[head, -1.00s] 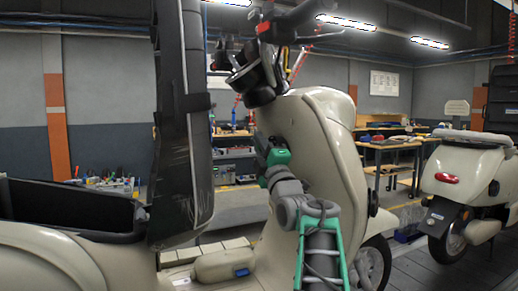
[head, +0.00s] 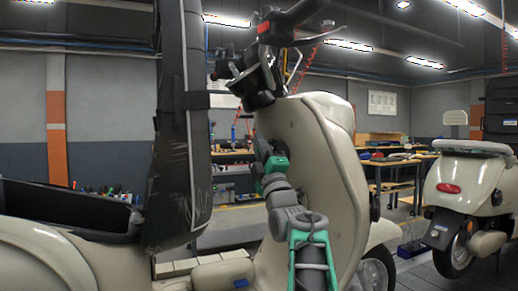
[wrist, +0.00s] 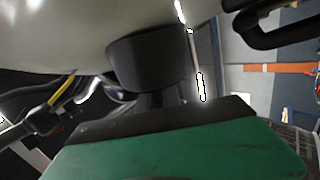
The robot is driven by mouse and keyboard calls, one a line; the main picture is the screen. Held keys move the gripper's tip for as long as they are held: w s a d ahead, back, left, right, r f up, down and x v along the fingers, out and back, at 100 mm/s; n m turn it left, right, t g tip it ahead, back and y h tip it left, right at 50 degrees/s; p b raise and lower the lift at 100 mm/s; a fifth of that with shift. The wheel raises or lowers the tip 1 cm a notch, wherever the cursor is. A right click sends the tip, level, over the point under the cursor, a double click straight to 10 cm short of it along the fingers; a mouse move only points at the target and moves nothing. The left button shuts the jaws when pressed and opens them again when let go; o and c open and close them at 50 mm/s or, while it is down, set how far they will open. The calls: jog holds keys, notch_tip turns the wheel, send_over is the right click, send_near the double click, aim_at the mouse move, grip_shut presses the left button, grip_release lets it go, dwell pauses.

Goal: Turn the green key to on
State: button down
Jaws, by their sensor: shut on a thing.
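A cream scooter (head: 325,170) stands in front of me in the head view. My arm reaches up to the inner side of its front shield, below the handlebar (head: 288,28). My gripper (head: 263,150) is at the shield there. In the wrist view, a dark round housing (wrist: 148,62) sticks out of a cream surface, and my narrow dark jaws (wrist: 162,98) meet it. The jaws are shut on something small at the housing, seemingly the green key. The key itself is hidden, so its turn angle cannot be told.
A tall dark padded panel (head: 183,130) stands left of my arm, near the scooter's dark open seat compartment (head: 65,205). Another scooter (head: 470,190) stands at the right. Workbenches (head: 390,165) are behind.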

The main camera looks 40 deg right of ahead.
jog(key=c, duration=1.5)
grip_release()
jog(key=shift+o, duration=0.2)
jog(key=b+v, duration=0.1)
jog(key=v, duration=0.7)
jog(key=b+v, duration=0.6)
jog(key=b, duration=0.4)
jog(key=shift+d, duration=0.1)
